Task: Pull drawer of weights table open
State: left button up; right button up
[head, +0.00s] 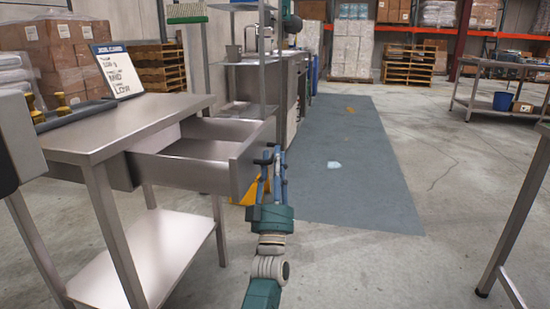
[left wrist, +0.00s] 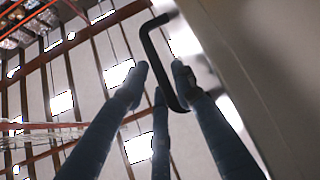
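The weights table (head: 135,128) is a steel table at the left in the head view. Its drawer (head: 205,158) is pulled well out to the right, and its empty-looking inside shows. My left gripper (head: 271,158) is at the drawer's front face. In the left wrist view the black bar handle (left wrist: 148,38) runs between the blue fingers of my left gripper (left wrist: 160,78). One finger is on the drawer side of the bar, the others on the outer side. The fingers are drawn in around the bar; exact contact is hard to see. My right gripper is not in view.
A sign (head: 120,72) and brass-coloured weights (head: 62,104) stand on the tabletop. A lower shelf (head: 150,258) is below. A grey floor mat (head: 350,150) lies beyond my gripper. Another steel table (head: 515,235) is at the right edge.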

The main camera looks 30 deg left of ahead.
pick_arm(q)
jog(key=v, duration=0.6)
jog(key=shift+s+f, duration=0.2)
jog(key=shift+f, duration=0.05)
